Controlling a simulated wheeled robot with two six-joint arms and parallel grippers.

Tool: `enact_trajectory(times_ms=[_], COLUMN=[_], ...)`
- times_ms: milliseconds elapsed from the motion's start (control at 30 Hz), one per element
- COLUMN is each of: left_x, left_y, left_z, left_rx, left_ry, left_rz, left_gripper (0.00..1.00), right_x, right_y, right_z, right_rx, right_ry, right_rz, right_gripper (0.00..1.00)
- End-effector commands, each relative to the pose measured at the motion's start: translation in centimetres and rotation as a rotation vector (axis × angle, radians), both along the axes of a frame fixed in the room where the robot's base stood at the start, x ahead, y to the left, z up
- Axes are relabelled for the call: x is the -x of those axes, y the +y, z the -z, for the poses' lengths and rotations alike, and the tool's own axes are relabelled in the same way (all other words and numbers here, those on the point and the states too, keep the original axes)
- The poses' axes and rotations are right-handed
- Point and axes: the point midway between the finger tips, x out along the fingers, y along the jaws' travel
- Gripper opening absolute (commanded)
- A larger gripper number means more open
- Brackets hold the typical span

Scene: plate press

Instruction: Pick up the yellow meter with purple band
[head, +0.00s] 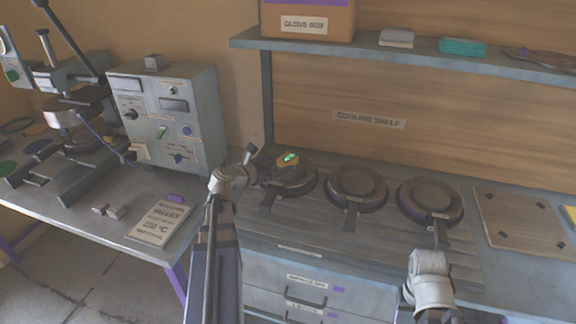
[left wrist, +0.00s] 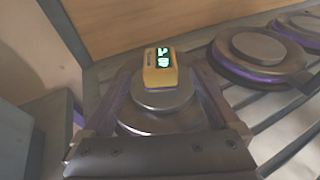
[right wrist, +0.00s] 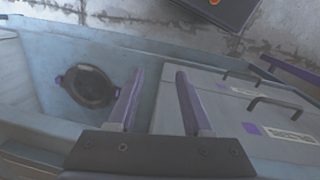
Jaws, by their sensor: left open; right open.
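The yellow meter (left wrist: 160,70) has a lit green display and a thin purple band at its base. It stands on the leftmost round metal plate (left wrist: 160,97) of the cooling shelf. In the head view the meter (head: 289,161) shows small, on the left plate (head: 290,180). My left gripper (head: 257,167) is open just left of that plate. In the left wrist view its fingers (left wrist: 158,90) stand on either side of the meter, with nothing gripped. My right gripper (right wrist: 158,98) is open and empty, above the counter front and drawers.
Two more round plates, a middle one (head: 356,187) and a right one (head: 430,199), sit on the slatted rack. A control box (head: 170,116) and a press (head: 75,115) stand on the left table. An upper shelf (head: 420,55) hangs behind. A flat board (head: 525,222) lies at right.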

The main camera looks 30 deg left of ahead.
Motion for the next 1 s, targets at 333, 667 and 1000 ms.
enact_trajectory(times_ms=[333,667,1000], left_x=[-2.0,-5.7,-5.6], left_y=[-0.3,-0.9,-0.9], left_z=[0.0,0.6,0.6], left_rx=[-0.001,-0.001,0.0], left_ry=[0.001,0.0,0.0], left_rz=[0.003,-0.001,-0.001], left_gripper=[0.95,0.95,0.77], right_x=[0.0,0.0,0.0], right_y=[0.0,0.0,0.0], right_z=[0.0,0.6,0.5], right_rx=[0.0,0.0,0.0], right_ry=[0.0,0.0,0.0], right_rz=[0.0,0.0,0.0], right_gripper=[0.5,0.5,0.5])
